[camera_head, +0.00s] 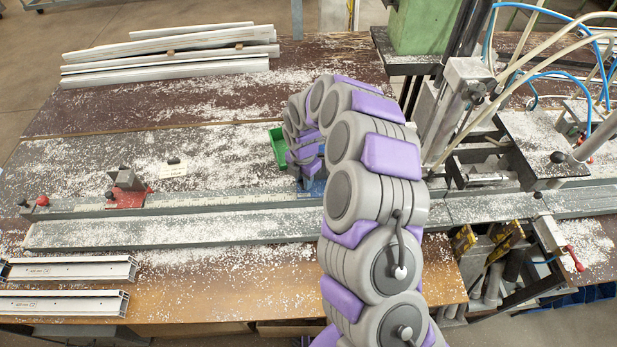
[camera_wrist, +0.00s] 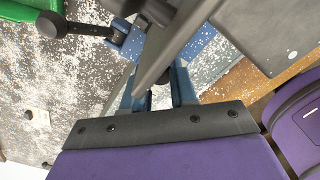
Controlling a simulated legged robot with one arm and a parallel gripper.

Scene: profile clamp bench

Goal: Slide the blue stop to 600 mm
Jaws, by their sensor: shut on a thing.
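The blue stop (camera_head: 313,187) sits on the long rail (camera_head: 230,199) near the middle of the bench, mostly hidden behind my arm. In the wrist view its blue, chip-speckled part (camera_wrist: 200,42) and a grey plate (camera_wrist: 188,32) are close in front of me. A lever with a black knob (camera_wrist: 50,25) reaches out to its left. My gripper (camera_wrist: 156,88) is shut on the blue stop; the exact contact is partly hidden by the grey plate. A red stop (camera_head: 127,192) stands farther left on the rail. I cannot read any scale marks.
A clamp machine with hoses (camera_head: 465,95) stands at the right. Profiles (camera_head: 170,48) lie at the back and more (camera_head: 70,268) at the front left. White chips cover much of the surface.

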